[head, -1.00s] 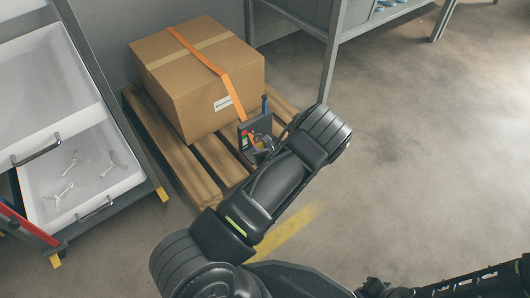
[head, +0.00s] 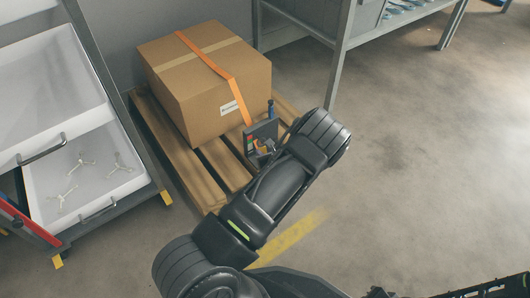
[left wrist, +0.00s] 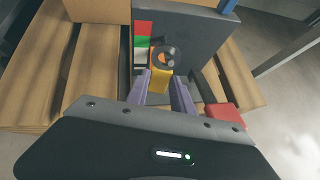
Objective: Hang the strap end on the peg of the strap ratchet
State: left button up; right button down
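The strap ratchet is a dark upright plate (head: 262,132) at the near side of a strapped carton. In the left wrist view the plate (left wrist: 195,40) stands close ahead, with a red, green and white strip at its left. My left gripper (left wrist: 161,84) is right in front of it. Its two grey-purple fingers are on either side of a yellow-orange strap end (left wrist: 160,76) and appear closed on it. A black ring (left wrist: 167,57) with a hole shows just beyond the fingertips. I cannot make out the peg or whether the ring is on it. My right gripper is not visible.
The carton (head: 195,95) with its orange strap (head: 216,68) stands on a wooden pallet (head: 178,150). White drawers (head: 85,165) are at the left, a metal-legged bench (head: 338,50) behind. A red block (left wrist: 226,113) lies near the right finger. Floor at the right is clear.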

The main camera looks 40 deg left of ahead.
pick_arm(q)
jog(key=o, duration=0.5)
jog(key=shift+o, duration=0.2)
jog(key=p+v, duration=0.3)
jog(key=v, duration=0.4)
jog(key=shift+d+r, duration=0.25)
jog(key=shift+d, duration=0.05)
jog(key=shift+s, duration=0.15)
